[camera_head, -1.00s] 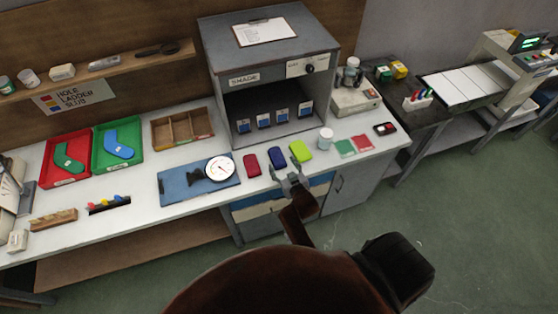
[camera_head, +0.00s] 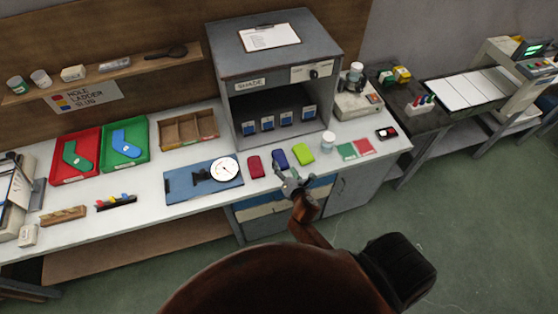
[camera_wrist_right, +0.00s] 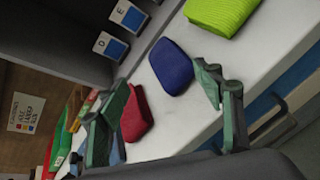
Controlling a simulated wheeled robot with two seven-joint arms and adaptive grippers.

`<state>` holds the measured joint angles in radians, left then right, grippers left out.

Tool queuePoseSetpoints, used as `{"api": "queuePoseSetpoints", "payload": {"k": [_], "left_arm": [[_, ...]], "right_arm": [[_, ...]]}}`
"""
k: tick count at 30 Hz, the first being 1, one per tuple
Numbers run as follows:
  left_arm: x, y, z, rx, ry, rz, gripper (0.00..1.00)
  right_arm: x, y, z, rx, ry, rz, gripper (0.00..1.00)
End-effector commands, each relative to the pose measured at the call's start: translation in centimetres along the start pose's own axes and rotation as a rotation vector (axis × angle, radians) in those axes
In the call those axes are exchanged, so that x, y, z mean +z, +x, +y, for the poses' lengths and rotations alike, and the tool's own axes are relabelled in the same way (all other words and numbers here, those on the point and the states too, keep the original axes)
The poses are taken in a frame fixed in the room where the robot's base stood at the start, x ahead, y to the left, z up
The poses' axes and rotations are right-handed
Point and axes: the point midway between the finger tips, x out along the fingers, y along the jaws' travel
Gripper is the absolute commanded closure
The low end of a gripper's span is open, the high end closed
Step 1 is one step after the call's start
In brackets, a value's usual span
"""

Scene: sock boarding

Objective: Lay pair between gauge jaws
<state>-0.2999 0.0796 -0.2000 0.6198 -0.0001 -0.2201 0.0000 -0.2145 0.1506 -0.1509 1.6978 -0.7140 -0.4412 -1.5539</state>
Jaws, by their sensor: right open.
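Three folded sock pairs lie in a row on the white bench: a red pair (camera_head: 255,167), a navy blue pair (camera_head: 279,159) and a lime green pair (camera_head: 303,152). The dial gauge (camera_head: 224,170) has a white round face and dark jaws (camera_head: 201,174) on a blue base, left of the red pair. My right gripper (camera_head: 290,182) is open and empty at the bench's front edge, just in front of the navy pair. In the right wrist view the navy pair (camera_wrist_right: 172,66) shows between the open fingers (camera_wrist_right: 160,80), apart from them. My left gripper is out of view.
A grey shade cabinet (camera_head: 235,110) with several blue cards stands behind the pairs. A white jar (camera_head: 328,141) and green and red swatches (camera_head: 364,147) are to the right. Red (camera_head: 59,172) and green (camera_head: 142,130) trays holding sock shapes lie at the left.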

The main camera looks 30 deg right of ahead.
Motion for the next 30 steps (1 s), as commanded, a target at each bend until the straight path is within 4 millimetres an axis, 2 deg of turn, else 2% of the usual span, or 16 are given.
{"api": "queuePoseSetpoints", "payload": {"k": [3,6,10,14,23,30], "left_arm": [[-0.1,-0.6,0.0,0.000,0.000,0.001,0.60],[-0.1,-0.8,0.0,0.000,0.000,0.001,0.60],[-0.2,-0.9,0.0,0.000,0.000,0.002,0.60],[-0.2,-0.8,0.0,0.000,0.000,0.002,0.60],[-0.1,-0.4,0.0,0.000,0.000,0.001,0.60],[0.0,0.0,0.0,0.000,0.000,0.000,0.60]], "right_arm": [[0.0,-0.3,0.1,0.004,-0.288,0.000,0.39],[-0.2,-0.4,0.0,0.008,-0.478,0.000,0.39],[-0.4,-0.5,0.1,0.011,-0.626,-0.001,0.39],[-0.4,0.1,0.1,0.012,-0.671,-0.002,0.39],[-0.3,3.2,-0.3,0.011,-0.668,-0.002,0.39],[-0.2,6.6,-0.8,0.011,-0.667,-0.001,0.39]]}}
